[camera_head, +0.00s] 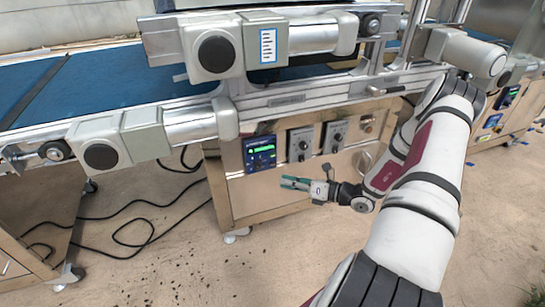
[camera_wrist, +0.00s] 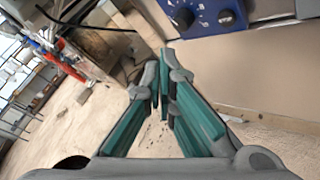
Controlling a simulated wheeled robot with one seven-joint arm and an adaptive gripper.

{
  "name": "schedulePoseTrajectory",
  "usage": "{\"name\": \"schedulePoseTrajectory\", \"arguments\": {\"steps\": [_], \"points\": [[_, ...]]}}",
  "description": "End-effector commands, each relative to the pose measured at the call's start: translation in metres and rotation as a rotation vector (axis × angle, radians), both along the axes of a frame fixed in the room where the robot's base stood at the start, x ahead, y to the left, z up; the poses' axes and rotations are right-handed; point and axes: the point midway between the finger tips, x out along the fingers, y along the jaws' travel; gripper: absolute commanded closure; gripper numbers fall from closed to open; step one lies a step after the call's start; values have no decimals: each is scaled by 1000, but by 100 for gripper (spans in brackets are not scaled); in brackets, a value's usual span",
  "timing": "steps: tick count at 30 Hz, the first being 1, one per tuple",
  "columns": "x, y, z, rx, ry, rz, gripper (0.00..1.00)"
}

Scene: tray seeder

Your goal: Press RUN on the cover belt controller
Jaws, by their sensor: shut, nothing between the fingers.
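A blue controller panel (camera_head: 260,152) with a lit green strip is set in the front of the steel cabinet under the belt. Its labels are too small to read, so I cannot confirm which button is RUN. In the wrist view, part of a blue panel (camera_wrist: 208,14) with a dark round knob shows at the top edge; the rest is cut off. My gripper (camera_head: 284,183) is shut and empty, its teal fingers pointing left, below and slightly right of the panel. In the wrist view the fingertips (camera_wrist: 162,84) are together, below and left of the panel, apart from it.
Two grey dial boxes (camera_head: 300,144) (camera_head: 334,137) sit right of the panel. A blue belt (camera_head: 95,84) and motor housings (camera_head: 125,137) overhang the cabinet (camera_head: 232,180). Another lit controller (camera_head: 508,97) is at far right. Black cables (camera_head: 140,219) lie on the floor; the floor in front is open.

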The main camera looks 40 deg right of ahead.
Motion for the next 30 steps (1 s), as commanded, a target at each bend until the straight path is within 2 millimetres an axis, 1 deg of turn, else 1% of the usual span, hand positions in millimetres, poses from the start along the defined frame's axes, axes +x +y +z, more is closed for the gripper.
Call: {"name": "schedulePoseTrajectory", "arguments": {"steps": [5, 15, 19, 24, 30], "points": [[12, -3, -1, -3, -1, 2, 100], [55, -15, -2, -4, -3, 3, 100], [69, -19, -1, -3, -2, 3, 100], [80, -23, 0, -2, -1, 2, 100], [84, -24, 0, -1, 0, 1, 100]]}}
